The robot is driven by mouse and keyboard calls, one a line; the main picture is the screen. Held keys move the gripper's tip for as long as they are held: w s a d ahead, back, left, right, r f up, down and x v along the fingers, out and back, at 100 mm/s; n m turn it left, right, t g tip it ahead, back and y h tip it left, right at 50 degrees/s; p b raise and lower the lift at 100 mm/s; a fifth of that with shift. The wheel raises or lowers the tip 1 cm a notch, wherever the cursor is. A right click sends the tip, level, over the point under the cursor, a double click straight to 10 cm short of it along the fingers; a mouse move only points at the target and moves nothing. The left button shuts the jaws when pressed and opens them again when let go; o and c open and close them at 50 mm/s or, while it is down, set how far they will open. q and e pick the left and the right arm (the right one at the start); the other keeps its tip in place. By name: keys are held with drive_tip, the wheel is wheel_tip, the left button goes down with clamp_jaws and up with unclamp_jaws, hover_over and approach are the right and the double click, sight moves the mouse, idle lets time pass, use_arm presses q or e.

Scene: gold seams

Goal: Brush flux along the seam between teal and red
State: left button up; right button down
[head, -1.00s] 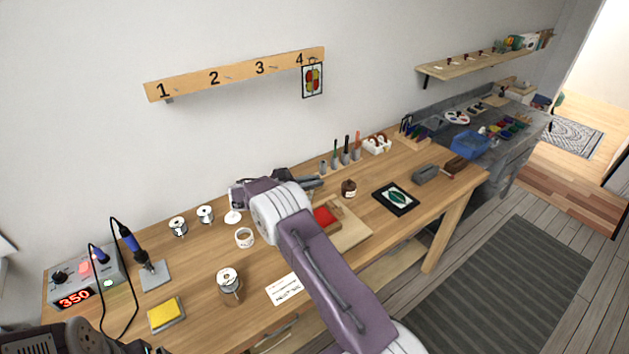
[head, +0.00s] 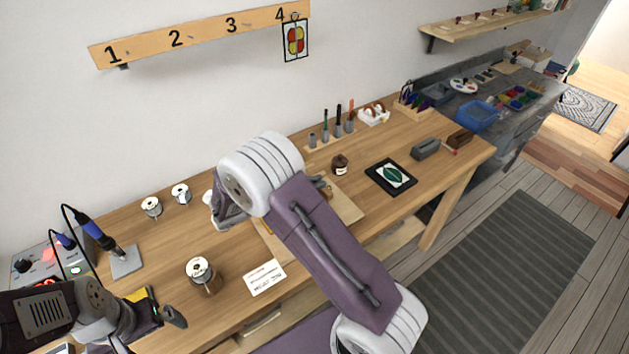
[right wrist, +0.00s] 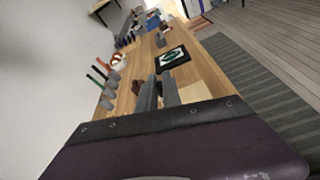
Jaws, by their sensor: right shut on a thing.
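My right arm crosses the wooden work board (head: 347,207) in the head view and covers most of it. The teal and red pieces and their seam are hidden behind it. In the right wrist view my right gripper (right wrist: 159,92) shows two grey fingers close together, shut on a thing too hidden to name. A small brown bottle (head: 340,164) with a pale label stands behind the board; it may hold the flux.
A paper card (head: 265,278) lies in front. A tool rack (head: 332,138) stands at the back. A black-framed leaf picture (head: 391,176) lies right of the board, with clear tabletop around it.

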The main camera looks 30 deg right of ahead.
wheel_tip(320, 180, down, 2)
drive_tip(key=shift+b, duration=0.5)
drive_tip(key=shift+w+a+r+p, duration=0.1)
drive_tip(key=shift+w+r+p, duration=0.2)
drive_tip(key=shift+w, duration=0.2)
drive_tip(key=shift+w+a+r+p, duration=0.15)
drive_tip(key=shift+w+p, duration=0.1)
drive_tip(key=shift+w, duration=0.25)
use_arm(q)
drive_tip(key=shift+f, duration=0.35)
use_arm(e)
drive_tip(key=w, duration=0.6)
drive_tip(key=shift+w+a, duration=0.15)
use_arm(q)
drive_tip(key=shift+r, duration=0.15)
drive_tip(key=shift+f, duration=0.25)
use_arm(e)
drive_tip(key=shift+f, duration=0.4)
use_arm(q)
drive_tip(key=shift+r, duration=0.15)
